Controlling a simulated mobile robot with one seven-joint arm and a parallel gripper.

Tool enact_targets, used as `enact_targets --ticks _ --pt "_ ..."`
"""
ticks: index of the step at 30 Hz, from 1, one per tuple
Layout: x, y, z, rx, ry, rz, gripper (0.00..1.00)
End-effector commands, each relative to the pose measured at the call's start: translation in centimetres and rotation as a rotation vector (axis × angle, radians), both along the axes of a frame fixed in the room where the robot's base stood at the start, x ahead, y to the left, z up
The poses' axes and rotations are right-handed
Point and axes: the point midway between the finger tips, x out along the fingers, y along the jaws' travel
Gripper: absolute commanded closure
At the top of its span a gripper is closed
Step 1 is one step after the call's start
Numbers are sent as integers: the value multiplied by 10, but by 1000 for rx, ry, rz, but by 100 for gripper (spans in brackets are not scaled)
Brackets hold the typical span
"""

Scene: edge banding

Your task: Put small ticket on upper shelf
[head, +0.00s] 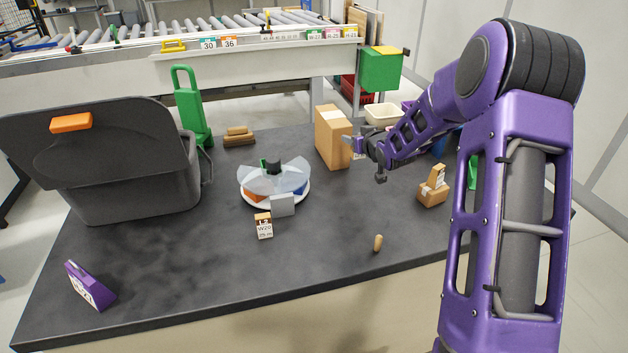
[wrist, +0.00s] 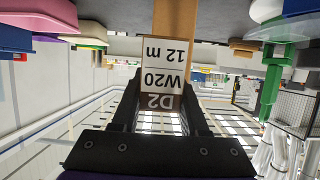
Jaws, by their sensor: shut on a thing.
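The small ticket (wrist: 170,68) is white with a brown end and reads "D2 W20 12 m". It appears upside down in the wrist view. My gripper (wrist: 160,105) is shut on its brown end, and the printed face is clear of the fingers. In the head view my gripper (head: 352,144) is above the table, close to the right side of a tall cardboard box (head: 332,138). The ticket is small and hard to make out there. I cannot pick out an upper shelf with certainty in either view.
A dark table (head: 330,220) holds a grey bin (head: 140,180), a round dispenser (head: 275,182), another labelled block (head: 264,225), a small carton (head: 433,190) and a wooden peg (head: 378,243). A roller conveyor (head: 200,35) stands behind. The table's front middle is mostly free.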

Motion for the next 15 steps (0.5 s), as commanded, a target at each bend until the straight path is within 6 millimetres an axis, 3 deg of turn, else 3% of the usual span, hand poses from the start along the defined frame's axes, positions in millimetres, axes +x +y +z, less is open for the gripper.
enact_targets --ticks 9,15 --pt "2 -1 -52 0 3 2 100" --pt "2 -1 -67 2 1 0 100"
